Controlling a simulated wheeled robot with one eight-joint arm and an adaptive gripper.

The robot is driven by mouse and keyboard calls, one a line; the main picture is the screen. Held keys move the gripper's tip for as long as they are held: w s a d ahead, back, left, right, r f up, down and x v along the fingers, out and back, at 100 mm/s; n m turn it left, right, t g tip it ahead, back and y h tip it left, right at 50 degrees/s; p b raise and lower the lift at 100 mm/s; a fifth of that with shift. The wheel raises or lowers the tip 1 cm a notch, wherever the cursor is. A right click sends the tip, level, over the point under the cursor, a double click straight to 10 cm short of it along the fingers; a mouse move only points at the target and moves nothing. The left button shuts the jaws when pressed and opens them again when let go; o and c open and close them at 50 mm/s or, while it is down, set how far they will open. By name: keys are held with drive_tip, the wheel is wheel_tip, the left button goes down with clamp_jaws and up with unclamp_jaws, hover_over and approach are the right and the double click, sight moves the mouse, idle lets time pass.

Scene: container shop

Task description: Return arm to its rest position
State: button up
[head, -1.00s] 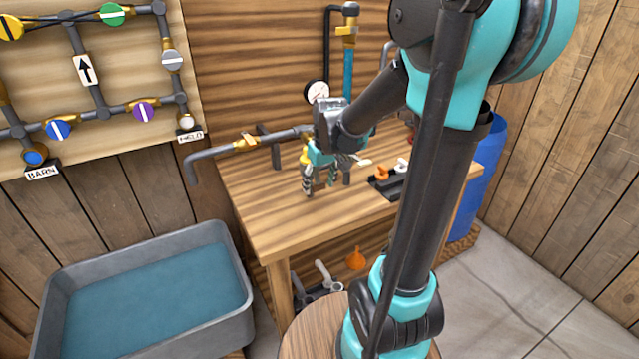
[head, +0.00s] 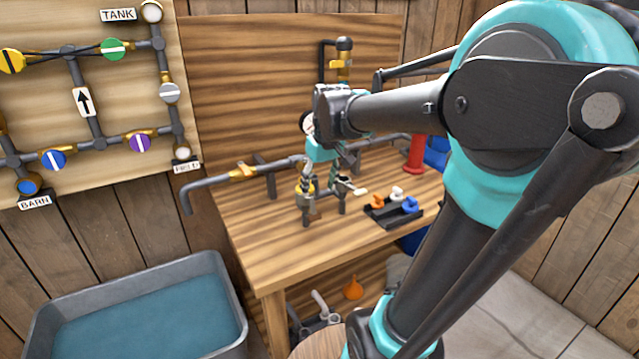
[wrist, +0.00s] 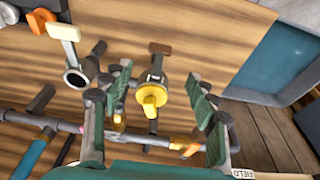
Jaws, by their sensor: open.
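My gripper (head: 321,180) is open above the workbench (head: 265,245), in front of the pipe run, with its fingers pointing down. In the wrist view my gripper (wrist: 160,88) has its two green-padded fingers spread wide. A grey fitting with a yellow knob (wrist: 152,95) shows between them, and no contact with either finger is visible. In the head view this yellow-topped fitting (head: 304,188) stands on the bench just below the fingers, partly hidden by them. My arm reaches in from the right with its elbow high.
A black tray (head: 392,214) with orange, white and blue handles lies right of the gripper. A grey pipe (head: 215,180) sticks out past the bench's left side. A gauge (head: 306,122) and upright pipe stand behind. A water trough (head: 232,285) is at lower left; a red cylinder (head: 416,158) stands behind right.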

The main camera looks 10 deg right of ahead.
drive_tip(key=shift+s+r, duration=0.1)
drive_tip(key=shift+r, duration=0.3)
